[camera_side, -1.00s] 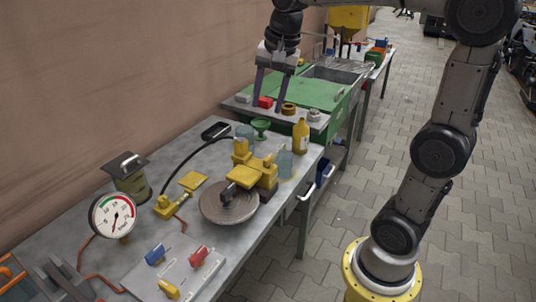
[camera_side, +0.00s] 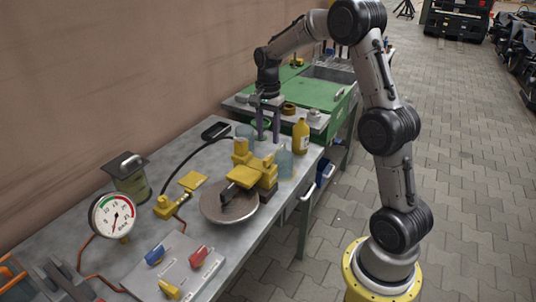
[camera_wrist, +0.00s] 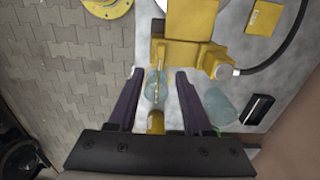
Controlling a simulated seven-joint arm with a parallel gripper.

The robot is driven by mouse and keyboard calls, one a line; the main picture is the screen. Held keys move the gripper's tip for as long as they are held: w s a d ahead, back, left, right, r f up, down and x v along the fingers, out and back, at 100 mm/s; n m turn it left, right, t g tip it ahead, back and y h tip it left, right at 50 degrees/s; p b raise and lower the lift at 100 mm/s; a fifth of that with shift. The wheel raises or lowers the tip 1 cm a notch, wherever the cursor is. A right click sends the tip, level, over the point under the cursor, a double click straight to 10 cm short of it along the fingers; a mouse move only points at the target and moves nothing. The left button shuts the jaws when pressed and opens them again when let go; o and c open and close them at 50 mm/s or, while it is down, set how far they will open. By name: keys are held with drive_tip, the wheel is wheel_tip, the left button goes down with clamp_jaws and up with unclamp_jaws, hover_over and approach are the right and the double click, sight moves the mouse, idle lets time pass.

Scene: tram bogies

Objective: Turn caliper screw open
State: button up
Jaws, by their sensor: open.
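The yellow caliper (camera_side: 256,174) sits over the edge of the round brown disc (camera_side: 230,204) in the side view. A yellow upright cylinder (camera_side: 241,147) stands at its back left; I cannot tell for sure which part is the screw. In the wrist view the caliper (camera_wrist: 190,52) is beyond the fingertips, with a grey-tipped end (camera_wrist: 225,71) pointing right. My gripper (camera_side: 268,139) is open and empty, fingers pointing down behind the caliper. Its fingers also show in the wrist view (camera_wrist: 158,74), apart from the caliper.
A clear bluish jar (camera_side: 285,164) and a yellow bottle (camera_side: 300,136) stand right of the caliper. A green funnel (camera_side: 260,126) and another bluish jar (camera_side: 245,132) are close to my fingers. A black hose, a gauge (camera_side: 113,217) and a switch panel (camera_side: 175,268) occupy the bench.

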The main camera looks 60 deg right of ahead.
sight(268, 157)
wheel_tip(268, 157, down, 8)
drive_tip(key=shift+r, duration=0.15)
idle(0.3)
clamp_jaws()
